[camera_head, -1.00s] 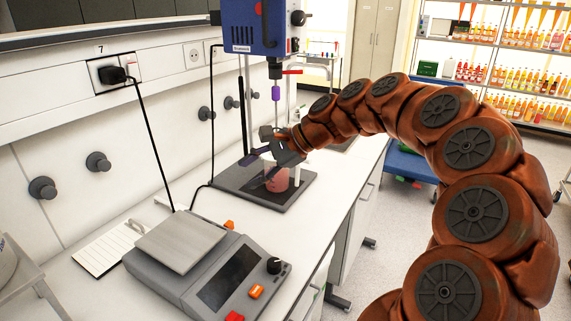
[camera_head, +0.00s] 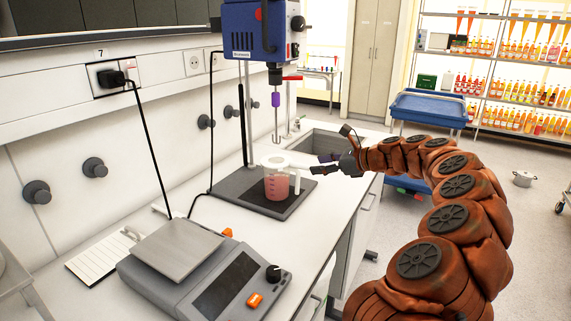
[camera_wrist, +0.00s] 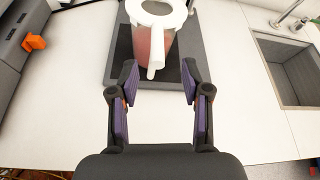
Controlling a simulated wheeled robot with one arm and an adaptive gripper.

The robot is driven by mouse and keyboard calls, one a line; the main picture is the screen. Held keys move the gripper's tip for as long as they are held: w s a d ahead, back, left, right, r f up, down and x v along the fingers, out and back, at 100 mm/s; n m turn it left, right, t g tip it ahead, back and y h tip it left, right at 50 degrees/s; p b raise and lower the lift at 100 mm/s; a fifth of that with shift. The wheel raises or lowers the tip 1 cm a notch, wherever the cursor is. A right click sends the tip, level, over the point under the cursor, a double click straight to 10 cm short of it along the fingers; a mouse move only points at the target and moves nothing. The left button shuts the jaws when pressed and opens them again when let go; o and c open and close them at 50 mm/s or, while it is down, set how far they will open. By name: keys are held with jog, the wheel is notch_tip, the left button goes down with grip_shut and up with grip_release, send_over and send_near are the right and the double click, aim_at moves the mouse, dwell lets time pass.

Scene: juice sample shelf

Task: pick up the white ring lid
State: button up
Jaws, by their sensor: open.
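The white ring lid (camera_head: 284,161) sits on top of a clear measuring jug (camera_head: 277,187) holding pink liquid. In the wrist view the ring lid (camera_wrist: 176,18) is at the top edge, partly cut off, with a dark round opening. A white handle-like bar (camera_wrist: 155,58) points from it toward my gripper. My gripper (camera_head: 330,152) is to the right of the jug at about lid height. In the wrist view my gripper (camera_wrist: 159,76) is open and empty, its fingers spread to either side of the bar's end, with gaps at both sides.
The jug stands on the dark base plate (camera_head: 233,188) of a blue stirrer (camera_head: 254,28), whose rod (camera_head: 276,120) hangs above the lid. A balance (camera_head: 200,265) stands at the front. A sink (camera_wrist: 292,72) lies at right.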

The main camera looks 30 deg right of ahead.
aim_at(308, 166)
jog(key=p+x, duration=0.1)
jog(key=x, duration=0.4)
jog(key=shift+s+a, duration=0.15)
jog(key=shift+c, duration=0.4)
grip_shut()
